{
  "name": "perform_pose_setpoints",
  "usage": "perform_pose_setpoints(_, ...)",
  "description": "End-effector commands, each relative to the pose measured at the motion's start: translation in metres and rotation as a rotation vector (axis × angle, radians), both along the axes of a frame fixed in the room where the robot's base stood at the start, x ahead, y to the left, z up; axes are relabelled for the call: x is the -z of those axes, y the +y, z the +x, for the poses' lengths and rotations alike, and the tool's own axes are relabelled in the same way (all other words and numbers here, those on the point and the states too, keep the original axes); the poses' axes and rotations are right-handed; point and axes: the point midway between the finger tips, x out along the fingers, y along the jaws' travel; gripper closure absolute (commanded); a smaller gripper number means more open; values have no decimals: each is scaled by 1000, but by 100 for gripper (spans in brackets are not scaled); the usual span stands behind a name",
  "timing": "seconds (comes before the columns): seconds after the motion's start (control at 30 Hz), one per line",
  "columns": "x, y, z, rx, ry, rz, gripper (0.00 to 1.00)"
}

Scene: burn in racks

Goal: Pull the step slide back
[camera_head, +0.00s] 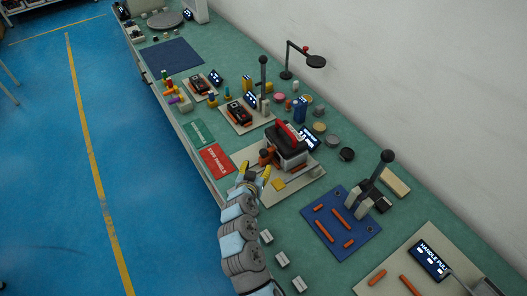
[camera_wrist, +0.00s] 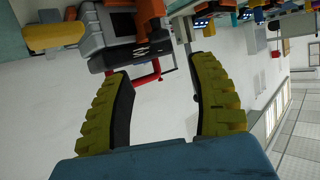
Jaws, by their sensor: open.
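My gripper (camera_head: 254,174) is at the front left edge of a beige board (camera_head: 305,178) in the head view. The board carries a dark grey device (camera_head: 288,150) with a red top handle (camera_head: 286,133) and an orange part (camera_head: 264,157) at its left. A red bar (camera_wrist: 150,72) and the grey device (camera_wrist: 105,40) show beyond the fingertips. I cannot tell which part is the step slide.
A red sign (camera_head: 216,158) and a green sign (camera_head: 199,133) lie left of the board. A blue board (camera_head: 340,228) with orange bars stands to the right. Small grey blocks (camera_head: 283,259) sit near the front edge. A wall runs behind the bench.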

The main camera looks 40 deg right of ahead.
Motion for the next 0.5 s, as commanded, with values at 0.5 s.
perform_pose_setpoints(0.5, 21, -41, 30, 0, 2, -1, 41)
